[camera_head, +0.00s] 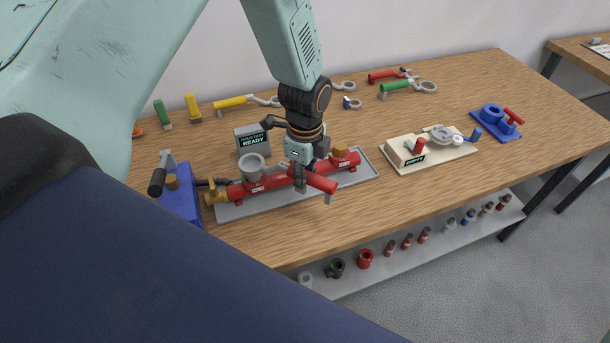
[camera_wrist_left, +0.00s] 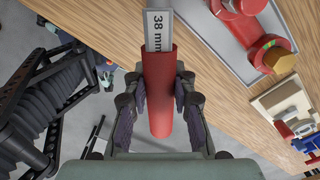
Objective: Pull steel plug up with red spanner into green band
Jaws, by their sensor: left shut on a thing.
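My left gripper (camera_head: 304,180) is shut on the red handle of a spanner (camera_head: 320,183), over the front edge of the tray. In the left wrist view the red handle (camera_wrist_left: 162,95) lies between the two fingers, and a pale steel part marked "38 mm" (camera_wrist_left: 158,30) sticks out at its far end. The red pipe assembly (camera_head: 245,187) lies close by, with brass fittings and a grey cup-shaped part (camera_head: 251,165). My right gripper is not in view.
The grey tray (camera_head: 366,178) holds the pipe. A blue hand pump (camera_head: 181,205) stands left, a grey sign (camera_head: 252,140) behind. A cream board (camera_head: 440,151) and blue stand (camera_head: 496,122) are to the right. Other spanners (camera_head: 230,103) lie at the back. The front right table is clear.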

